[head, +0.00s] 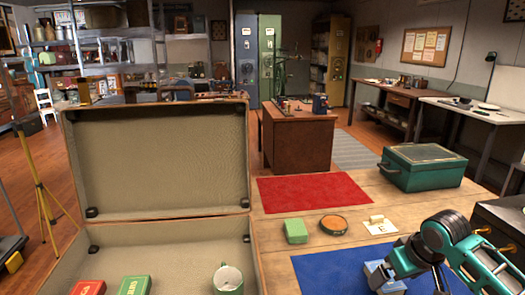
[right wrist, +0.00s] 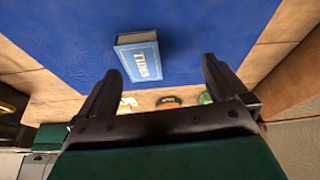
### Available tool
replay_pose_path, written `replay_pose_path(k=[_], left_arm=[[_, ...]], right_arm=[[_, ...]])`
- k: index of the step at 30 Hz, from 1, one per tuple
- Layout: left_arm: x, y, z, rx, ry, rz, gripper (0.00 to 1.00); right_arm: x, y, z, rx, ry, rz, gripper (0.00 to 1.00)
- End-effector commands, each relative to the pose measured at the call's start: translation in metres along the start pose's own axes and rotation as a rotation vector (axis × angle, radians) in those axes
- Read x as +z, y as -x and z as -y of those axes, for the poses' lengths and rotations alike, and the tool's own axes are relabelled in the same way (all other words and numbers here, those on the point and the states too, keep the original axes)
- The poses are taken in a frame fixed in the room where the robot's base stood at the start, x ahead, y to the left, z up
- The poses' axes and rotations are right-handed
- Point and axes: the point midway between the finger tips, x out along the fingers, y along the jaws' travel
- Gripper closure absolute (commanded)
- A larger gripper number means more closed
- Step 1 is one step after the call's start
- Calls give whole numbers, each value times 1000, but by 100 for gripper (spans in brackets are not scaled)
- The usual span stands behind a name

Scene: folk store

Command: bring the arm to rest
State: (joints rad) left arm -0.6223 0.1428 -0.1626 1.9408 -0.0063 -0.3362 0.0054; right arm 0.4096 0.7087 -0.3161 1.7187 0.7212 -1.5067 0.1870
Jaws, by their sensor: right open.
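My right gripper (head: 408,262) is at the lower right of the head view, over the blue mat (head: 325,272). In the right wrist view my right gripper (right wrist: 160,82) has its two dark fingers spread wide apart with nothing between them. A blue book (right wrist: 140,58) with pale lettering lies on the blue mat, beyond the fingertips and apart from them. The same blue book (head: 376,272) shows in the head view, partly hidden by the gripper. My left gripper is not in view.
An open suitcase (head: 160,160) stands at left, with a red box (head: 88,287), a green box (head: 134,285) and a mug (head: 227,278) inside. Behind the mat are a green block (head: 296,231), a round tin (head: 333,224) and a card (head: 380,226). A green case (head: 423,172) stands at the back right.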

Motion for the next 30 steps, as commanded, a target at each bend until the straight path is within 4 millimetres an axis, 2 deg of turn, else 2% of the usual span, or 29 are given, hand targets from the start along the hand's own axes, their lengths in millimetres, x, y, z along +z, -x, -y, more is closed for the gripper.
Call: replay_pose_path(k=[1,3,6,9,12,18,25,30], left_arm=[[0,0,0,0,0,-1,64],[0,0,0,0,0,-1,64],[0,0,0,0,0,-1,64],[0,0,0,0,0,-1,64],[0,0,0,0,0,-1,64],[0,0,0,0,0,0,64],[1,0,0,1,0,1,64],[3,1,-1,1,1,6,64]], right_arm=[[21,-13,26,-21,38,16,0],[49,-24,56,-38,80,25,0],[88,-30,94,-59,122,25,0],[127,-27,124,-71,136,25,0],[160,-17,144,-72,127,26,0],[208,7,160,-43,79,36,0],[249,37,160,12,12,66,0],[232,7,161,9,27,-44,0]])
